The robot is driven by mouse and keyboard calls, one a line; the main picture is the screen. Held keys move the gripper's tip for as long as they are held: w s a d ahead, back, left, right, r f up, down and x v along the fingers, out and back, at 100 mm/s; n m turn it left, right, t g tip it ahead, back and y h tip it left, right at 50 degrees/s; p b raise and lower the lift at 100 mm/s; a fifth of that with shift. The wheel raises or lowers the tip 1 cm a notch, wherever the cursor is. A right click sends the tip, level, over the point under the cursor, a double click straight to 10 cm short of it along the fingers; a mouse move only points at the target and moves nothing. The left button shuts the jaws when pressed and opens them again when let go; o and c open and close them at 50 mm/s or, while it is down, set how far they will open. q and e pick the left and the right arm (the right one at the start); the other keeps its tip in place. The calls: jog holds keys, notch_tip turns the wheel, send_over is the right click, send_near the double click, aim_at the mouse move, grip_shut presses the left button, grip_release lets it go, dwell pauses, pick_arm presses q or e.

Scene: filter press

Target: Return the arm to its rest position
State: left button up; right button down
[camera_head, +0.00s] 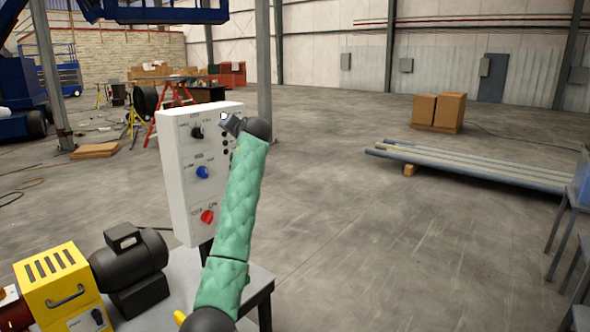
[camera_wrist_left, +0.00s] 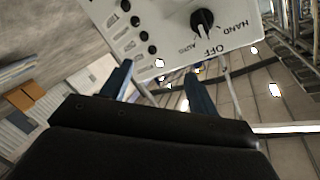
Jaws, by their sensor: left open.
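My left arm, in a green padded sleeve (camera_head: 234,215), rises from the bottom of the head view. Its gripper (camera_head: 229,122) is near the upper right part of a white control panel (camera_head: 180,178). The panel carries a black knob (camera_head: 197,132), a blue knob (camera_head: 202,172) and a red knob (camera_head: 207,216). In the left wrist view the two blue-grey fingers of the gripper (camera_wrist_left: 158,88) are apart with nothing between them. The black selector knob (camera_wrist_left: 202,20), marked HAND, OFF and AUTO, lies beyond the fingertips. Contact with the panel cannot be told. My right gripper is not shown.
Pipes (camera_head: 470,165) and cardboard boxes (camera_head: 437,111) lie farther right. The concrete floor (camera_head: 390,240) right of my arm is clear.

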pick_arm(q)
jog(key=s+d+f+g+h, duration=0.1)
jog(key=s+d+f+h, duration=0.15)
jog(key=s+f, duration=1.05)
jog(key=s+d+f+g+h, duration=0.2)
jog(key=s+f+h, duration=0.15)
jog(key=f, duration=1.85)
jog(key=s+d+f+g+h, duration=0.1)
jog(key=s+d+f+h, duration=0.15)
jog(key=s+f, duration=1.05)
jog(key=s+a+f+g, duration=0.1)
jog(key=s+f+g, duration=0.1)
jog(key=s+f, duration=1)
jog(key=s+a+f+g, duration=0.15)
jog(key=s+f, duration=0.65)
jog(key=f, duration=0.8)
jog(key=s+f+g, duration=0.1)
jog(key=s+f, duration=0.3)
jog(key=s, duration=0.5)
jog(key=s+f+g, duration=0.2)
jog(key=s+f, duration=0.3)
jog(key=s, duration=0.4)
jog(key=s+f+g, duration=0.1)
jog(key=s+f, duration=0.3)
jog(key=s, duration=0.5)
jog(key=shift+s+a+f+g+h, duration=0.2)
jog(key=shift+s+a+g+h, duration=0.05)
jog(key=shift+a+g+h, duration=0.15)
